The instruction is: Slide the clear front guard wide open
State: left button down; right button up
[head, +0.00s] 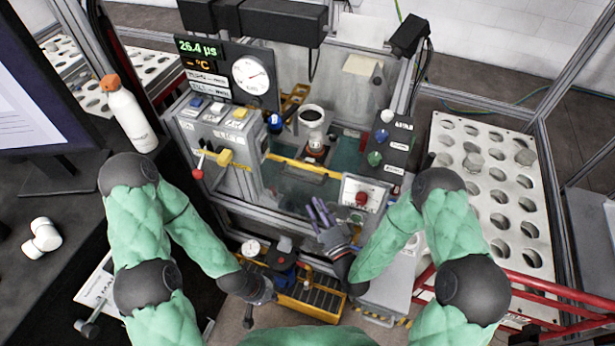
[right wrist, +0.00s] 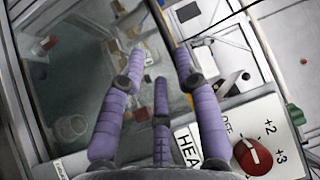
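The clear front guard (head: 300,188) is a see-through panel on the front of the machine, below a yellow bar (head: 305,168). In the right wrist view a clear pane (right wrist: 90,60) fills the left side, with machine parts showing through it. I cannot tell how far open the guard is. My right gripper (head: 320,212), with purple fingers, is in front of the guard's lower right. Its fingers are spread with nothing between them in the right wrist view (right wrist: 155,75); contact with the pane is unclear. My left gripper (head: 262,300) hangs low at the left, its fingers hard to make out.
A heater panel with a red knob (head: 361,199) stands just right of my right gripper. A perforated white rack (head: 490,190) is at the right. A yellow tray (head: 300,298) lies low in front.

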aim_at(303, 180)
jog(key=x, duration=1)
jog(key=shift+w+a, duration=0.1)
jog(key=shift+w, duration=0.25)
grip_shut()
